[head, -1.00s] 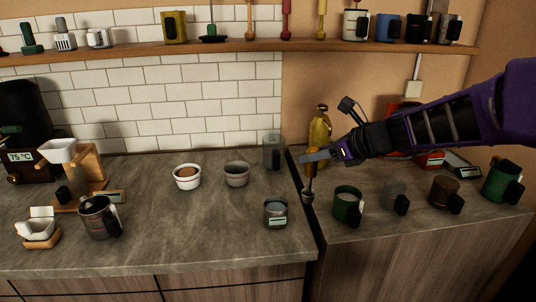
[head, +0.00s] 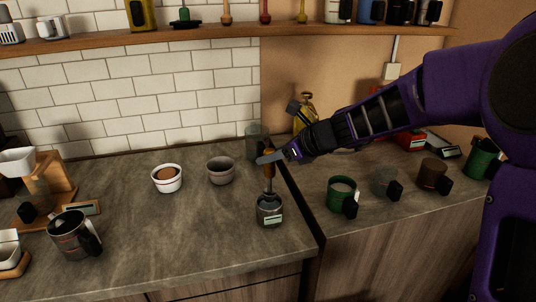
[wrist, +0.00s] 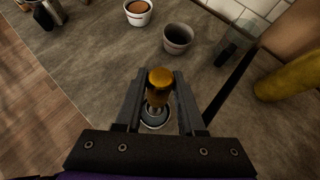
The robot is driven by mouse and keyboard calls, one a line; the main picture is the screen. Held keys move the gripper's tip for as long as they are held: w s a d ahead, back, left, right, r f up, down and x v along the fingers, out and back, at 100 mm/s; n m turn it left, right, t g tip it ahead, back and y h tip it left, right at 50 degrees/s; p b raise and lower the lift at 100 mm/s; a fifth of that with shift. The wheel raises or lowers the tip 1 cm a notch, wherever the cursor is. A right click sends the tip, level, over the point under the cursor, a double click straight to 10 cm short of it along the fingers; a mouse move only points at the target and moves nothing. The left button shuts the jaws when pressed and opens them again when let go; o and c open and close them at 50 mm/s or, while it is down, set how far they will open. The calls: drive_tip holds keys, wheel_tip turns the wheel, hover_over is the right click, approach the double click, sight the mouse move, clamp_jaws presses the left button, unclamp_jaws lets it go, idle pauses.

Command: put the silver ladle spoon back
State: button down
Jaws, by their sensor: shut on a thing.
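The silver ladle spoon has an orange-brown handle (head: 269,165) and hangs upright from my gripper (head: 270,157). My gripper is shut on the handle, whose rounded top (wrist: 160,78) shows between the fingers in the wrist view. Under it on the left counter stands a grey metal cup with a pale label (head: 270,212). The spoon's lower end is at the cup's mouth in the head view. The bowl of the spoon is hidden, so I cannot tell how deep it sits. The cup's round rim (wrist: 155,122) shows below the handle in the wrist view.
A grey bowl (head: 221,172) and a white ramekin with brown contents (head: 167,180) stand left of the cup. A clear glass (head: 254,140) stands behind. A green mug (head: 341,196) and other mugs stand on the right counter.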

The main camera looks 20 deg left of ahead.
sight(271, 178)
drive_tip(key=shift+r, duration=0.1)
drive_tip(key=shift+f+b, duration=2.35)
drive_tip(key=shift+f, duration=0.65)
drive_tip(key=shift+f+b, duration=0.4)
drive_tip(key=shift+f, duration=0.1)
drive_tip(key=shift+c, duration=2.2)
unclamp_jaws()
drive_tip(key=p+v, duration=0.2)
drive_tip(key=v, duration=1.5)
drive_tip(key=shift+s+d, duration=0.15)
drive_tip(key=shift+s, duration=0.1)
